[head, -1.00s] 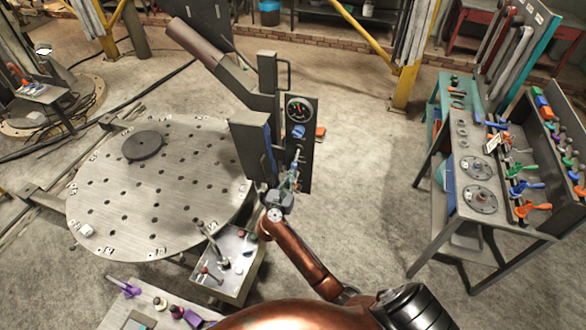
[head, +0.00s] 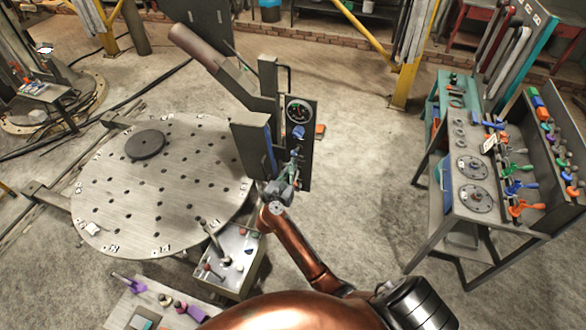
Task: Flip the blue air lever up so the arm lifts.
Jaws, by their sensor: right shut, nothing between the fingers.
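A dark upright control panel (head: 306,165) stands on the column beside the round table. It carries a round gauge (head: 299,111) near its top and a blue fitting (head: 298,132) just below. I cannot tell whether this fitting is the air lever or a knob. My right gripper (head: 294,166) is shut and empty, in front of the panel's lower half, below the blue fitting. It hides part of the panel, and contact there cannot be made out. The boom arm (head: 222,66) slants up and left from the column. My left gripper is not in view.
The round perforated table (head: 130,205) with a dark disc (head: 145,144) lies left of the column. A small control box (head: 232,262) with levers stands below it. A tool bench (head: 465,215) is at the right. Open floor lies between panel and bench.

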